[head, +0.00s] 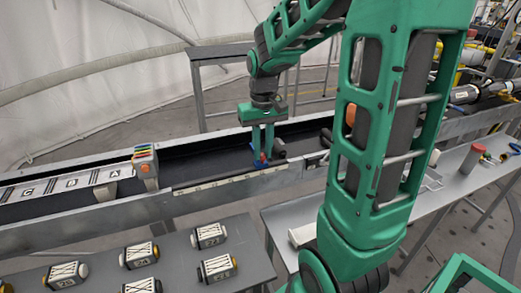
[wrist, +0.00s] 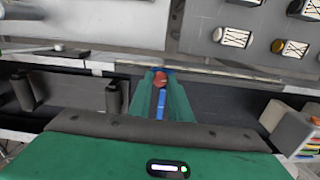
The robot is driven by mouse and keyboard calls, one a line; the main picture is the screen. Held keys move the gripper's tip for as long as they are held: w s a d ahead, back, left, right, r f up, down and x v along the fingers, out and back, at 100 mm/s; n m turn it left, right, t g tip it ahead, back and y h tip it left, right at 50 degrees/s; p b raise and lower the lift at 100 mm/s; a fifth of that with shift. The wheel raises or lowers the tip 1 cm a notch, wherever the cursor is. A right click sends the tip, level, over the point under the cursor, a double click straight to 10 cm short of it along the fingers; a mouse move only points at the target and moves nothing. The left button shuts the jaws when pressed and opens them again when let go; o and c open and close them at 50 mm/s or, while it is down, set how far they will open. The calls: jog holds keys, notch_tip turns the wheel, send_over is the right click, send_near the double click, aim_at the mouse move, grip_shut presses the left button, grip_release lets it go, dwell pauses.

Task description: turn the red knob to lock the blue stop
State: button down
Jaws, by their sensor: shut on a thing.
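The red knob (wrist: 160,79) sits between the green fingertips of my gripper (wrist: 161,84) in the wrist view. In the head view my gripper (head: 263,158) points down at the conveyor's near wall, and the knob there is mostly hidden by the fingers. The blue stop (wrist: 161,104) shows as a narrow blue strip between the fingers, next to the knob. A bit of blue also shows beside the fingertips in the head view (head: 257,163). The fingers are shut on the knob. The knob's turn angle cannot be told.
The dark conveyor belt (head: 210,165) runs between metal side walls. A grey-orange post (head: 146,168) stands left of my gripper, beside a panel lettered C, B, A (head: 65,185). Several labelled canisters (head: 208,236) lie on the front table. A red-topped cylinder (head: 473,158) stands at right.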

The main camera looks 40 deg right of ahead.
aim_at(262, 154)
jog(key=shift+m, duration=0.4)
jog(key=c, duration=1.6)
grip_release()
jog(key=shift+c, duration=0.2)
jog(key=shift+r, duration=0.1)
notch_tip(262, 154, up, 11)
jog(key=shift+f, duration=0.2)
